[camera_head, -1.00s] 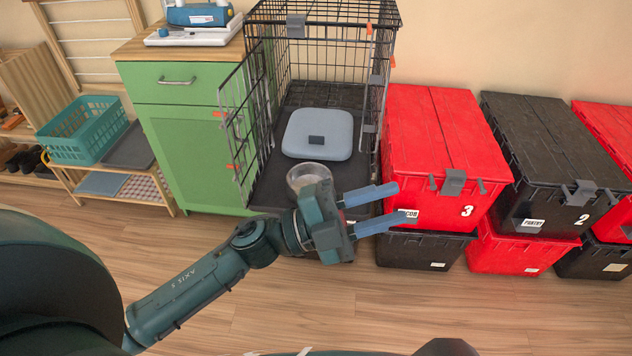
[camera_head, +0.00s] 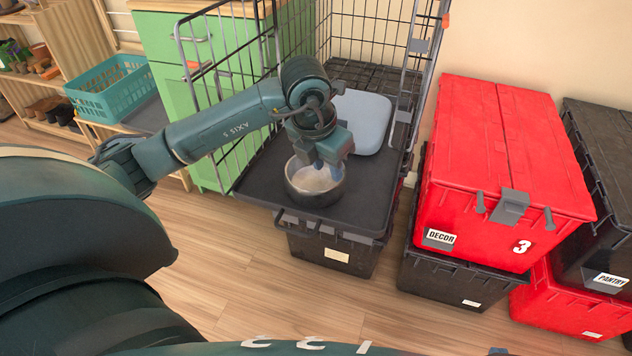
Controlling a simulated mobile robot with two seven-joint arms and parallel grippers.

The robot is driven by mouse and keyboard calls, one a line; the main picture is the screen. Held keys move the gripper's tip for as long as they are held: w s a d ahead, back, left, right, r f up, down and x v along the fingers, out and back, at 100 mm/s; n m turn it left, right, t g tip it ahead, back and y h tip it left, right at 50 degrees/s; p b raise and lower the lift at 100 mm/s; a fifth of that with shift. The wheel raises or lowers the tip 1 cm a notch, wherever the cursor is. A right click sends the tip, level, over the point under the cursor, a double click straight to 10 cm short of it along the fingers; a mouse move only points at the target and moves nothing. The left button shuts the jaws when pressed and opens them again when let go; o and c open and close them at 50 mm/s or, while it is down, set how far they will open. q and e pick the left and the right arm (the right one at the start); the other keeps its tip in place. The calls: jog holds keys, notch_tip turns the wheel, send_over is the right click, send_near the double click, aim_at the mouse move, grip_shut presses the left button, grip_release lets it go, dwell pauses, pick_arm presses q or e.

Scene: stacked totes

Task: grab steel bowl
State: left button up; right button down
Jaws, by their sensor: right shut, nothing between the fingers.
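The steel bowl (camera_head: 315,194) sits upright near the front edge of the black floor tray (camera_head: 262,172) of the wire crate. My left gripper (camera_head: 330,158) points down at the bowl's back rim from above. Its fingertips overlap the rim in the picture; I cannot tell whether they touch or straddle it. The gripper's own body hides how far apart the fingers are. My right gripper is not in view.
A pale blue cushion-like pad (camera_head: 362,122) lies behind the bowl. Wire crate walls (camera_head: 412,100) stand at both sides. A black tote (camera_head: 335,250) is under the tray. Red DECOR tote (camera_head: 500,150) stands right, a teal basket (camera_head: 112,88) left.

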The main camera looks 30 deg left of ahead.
pick_arm(q)
jog(key=x, duration=0.2)
jog(key=b+x, duration=0.1)
jog(key=x, duration=0.4)
jog(key=shift+w+d, duration=0.4)
jog(key=shift+w, duration=0.05)
jog(key=shift+c, duration=0.3)
grip_shut()
